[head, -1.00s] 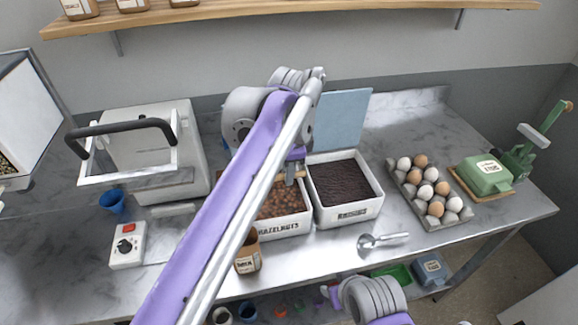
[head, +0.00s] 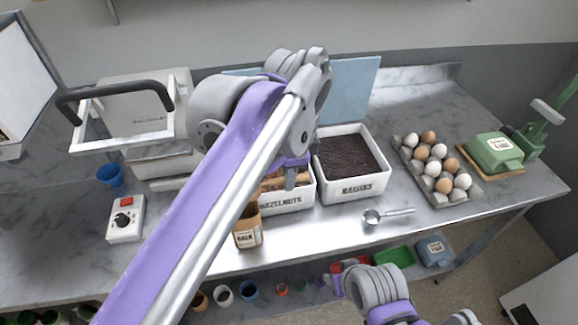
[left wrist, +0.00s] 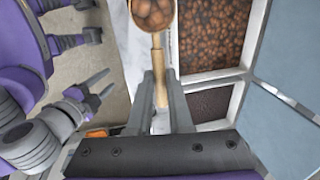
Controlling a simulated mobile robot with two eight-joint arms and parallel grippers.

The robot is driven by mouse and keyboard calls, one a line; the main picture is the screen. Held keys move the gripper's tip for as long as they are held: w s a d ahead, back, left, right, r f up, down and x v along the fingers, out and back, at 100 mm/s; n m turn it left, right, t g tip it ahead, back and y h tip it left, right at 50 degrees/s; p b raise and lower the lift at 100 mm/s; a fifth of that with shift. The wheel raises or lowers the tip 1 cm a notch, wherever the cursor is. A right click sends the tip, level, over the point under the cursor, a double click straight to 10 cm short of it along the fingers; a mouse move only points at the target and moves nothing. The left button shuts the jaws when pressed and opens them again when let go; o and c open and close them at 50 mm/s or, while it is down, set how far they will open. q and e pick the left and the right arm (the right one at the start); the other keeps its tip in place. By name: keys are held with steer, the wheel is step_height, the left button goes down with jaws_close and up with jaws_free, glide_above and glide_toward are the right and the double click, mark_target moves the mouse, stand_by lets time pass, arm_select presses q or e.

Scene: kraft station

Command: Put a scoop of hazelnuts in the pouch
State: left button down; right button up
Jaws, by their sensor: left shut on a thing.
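My left gripper (head: 290,180) is shut on the wooden handle of a scoop (left wrist: 158,62). In the left wrist view the scoop's round bowl, cut by the top edge, holds hazelnuts (left wrist: 152,10). The scoop is by the front side of the hazelnut bin (head: 288,204), which also shows in the left wrist view (left wrist: 212,35). The brown kraft pouch (head: 247,233) stands upright in front of the bin's left part, its top partly behind my left arm. The bowl is hidden in the head view. My right gripper (left wrist: 97,90) looks open and empty, low at the front.
A metal scoop (head: 374,216) lies on the bench, with an egg tray (head: 436,170) further right. A switch box (head: 125,218) and blue cup (head: 110,175) stand left. The bench front between pouch and metal scoop is clear.

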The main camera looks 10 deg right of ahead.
mark_target(260, 184)
arm_select(q)
steer(key=shift+a+h+b, duration=0.35)
steer(key=shift+h+b, duration=0.05)
steer(key=shift+h, duration=0.2)
steer(key=shift+a+r+h+b, duration=0.35)
steer(key=shift+h+b, duration=0.4)
steer(key=shift+h, duration=0.15)
steer(key=h+b, duration=0.1)
steer(key=r+h+b, duration=0.1)
steer(key=shift+a+n+h+b, duration=0.3)
steer(key=shift+a+h+b, duration=0.05)
steer(key=shift+h+b, duration=0.05)
steer(key=a+h+b, duration=0.2)
steer(key=h, duration=0.1)
steer(key=a+h+b, duration=0.1)
steer(key=shift+w+a+r+n+t, duration=0.1)
steer(key=shift+r+n+t, duration=0.2)
steer(key=a+h, duration=0.1)
steer(key=h, duration=0.1)
steer(key=a+h+b, duration=0.1)
steer(key=h, duration=0.1)
steer(key=a+r+h+b, duration=0.1)
steer(key=a, duration=0.1)
steer(key=shift+n+t+h, duration=0.3)
steer(key=shift+n+h, duration=0.1)
steer(key=shift+r, duration=0.1)
step_height(260, 184, up, 5)
steer(key=p, duration=0.5)
